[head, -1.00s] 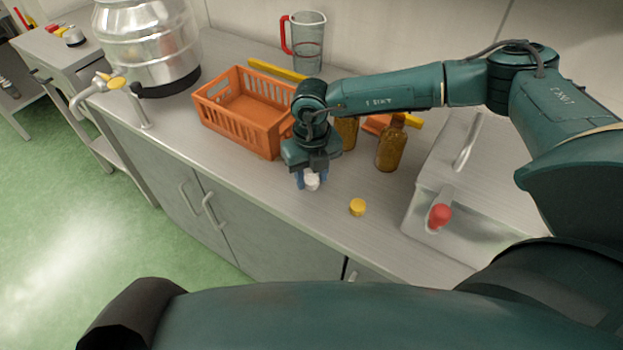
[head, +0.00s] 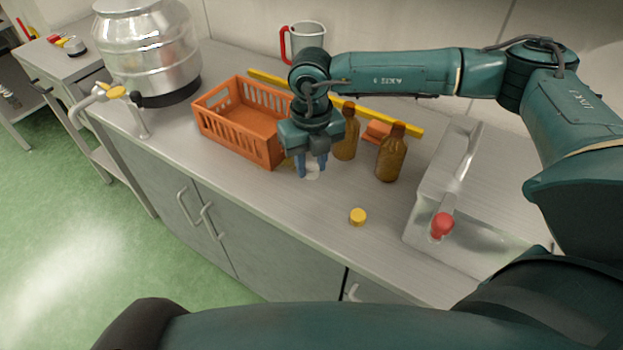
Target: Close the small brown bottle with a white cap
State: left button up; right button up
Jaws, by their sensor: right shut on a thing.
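My right gripper (head: 312,168) points down at the middle of the counter. Its blue fingers are shut on a white cap (head: 312,171), partly hidden between them. Whether the cap touches the counter I cannot tell. Two brown bottles stand upright to the right of the gripper, with no cap seen on either. The nearer brown bottle (head: 391,158) is in full view. I cannot tell which is the small one. My left gripper is not in view.
A yellow cap (head: 358,217) lies near the front edge. Behind are a yellow bar (head: 395,121), an orange block (head: 376,131), a jug (head: 309,35) and a steel tank (head: 150,50).

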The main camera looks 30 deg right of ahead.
aim_at(312, 168)
jog(key=shift+r, duration=1.65)
